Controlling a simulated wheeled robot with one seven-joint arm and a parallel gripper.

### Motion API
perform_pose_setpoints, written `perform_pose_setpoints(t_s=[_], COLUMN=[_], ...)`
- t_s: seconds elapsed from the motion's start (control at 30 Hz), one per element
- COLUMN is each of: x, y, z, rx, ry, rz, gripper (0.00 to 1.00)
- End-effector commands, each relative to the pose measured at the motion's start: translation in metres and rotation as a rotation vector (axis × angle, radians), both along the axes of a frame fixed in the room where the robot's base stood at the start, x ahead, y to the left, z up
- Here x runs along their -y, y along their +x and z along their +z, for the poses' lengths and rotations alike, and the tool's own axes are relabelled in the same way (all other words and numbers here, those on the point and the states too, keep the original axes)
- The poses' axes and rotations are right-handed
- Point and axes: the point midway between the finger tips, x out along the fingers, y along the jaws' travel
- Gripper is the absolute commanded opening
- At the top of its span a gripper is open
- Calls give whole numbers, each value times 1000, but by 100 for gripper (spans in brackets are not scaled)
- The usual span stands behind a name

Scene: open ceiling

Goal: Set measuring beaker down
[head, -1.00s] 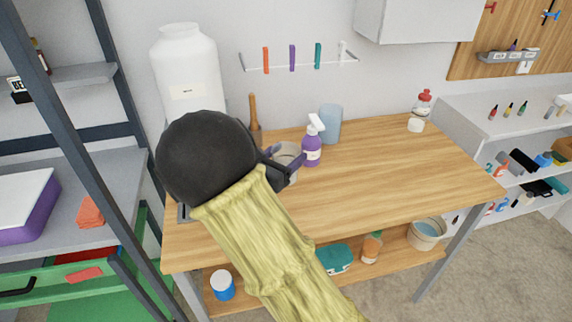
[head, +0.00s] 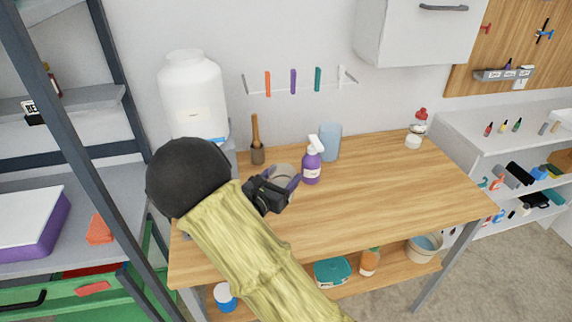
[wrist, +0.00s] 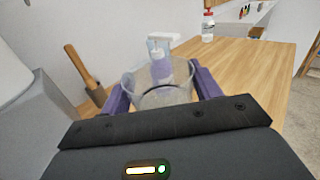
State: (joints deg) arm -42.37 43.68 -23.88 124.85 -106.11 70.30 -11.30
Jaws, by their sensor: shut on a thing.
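My gripper (wrist: 163,100) is shut on the measuring beaker (wrist: 165,96), a clear round vessel whose rim shows between the two purple fingers in the wrist view. In the head view the beaker (head: 284,172) is mostly hidden behind my gripper (head: 283,184). It is over the left part of the wooden table (head: 370,185), near the purple spray bottle (head: 312,163). The beaker looks roughly upright. Its base is hidden, so I cannot tell whether it touches the table.
A blue cup (head: 330,142) is beside the spray bottle. A large white jug (head: 192,95) is at the back left. A small red-topped bottle (head: 418,124) is at the far right. The table's middle and right are clear.

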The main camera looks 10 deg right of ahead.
Motion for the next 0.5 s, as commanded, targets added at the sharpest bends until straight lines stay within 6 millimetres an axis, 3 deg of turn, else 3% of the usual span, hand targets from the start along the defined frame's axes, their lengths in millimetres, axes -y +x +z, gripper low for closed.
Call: perform_pose_setpoints(t_s=[0.07,0.5], x=[-2,-11], y=[0,-10], z=[8,-18], rx=[-9,-13], ry=[-7,-9], rz=[44,374], gripper=[41,41])
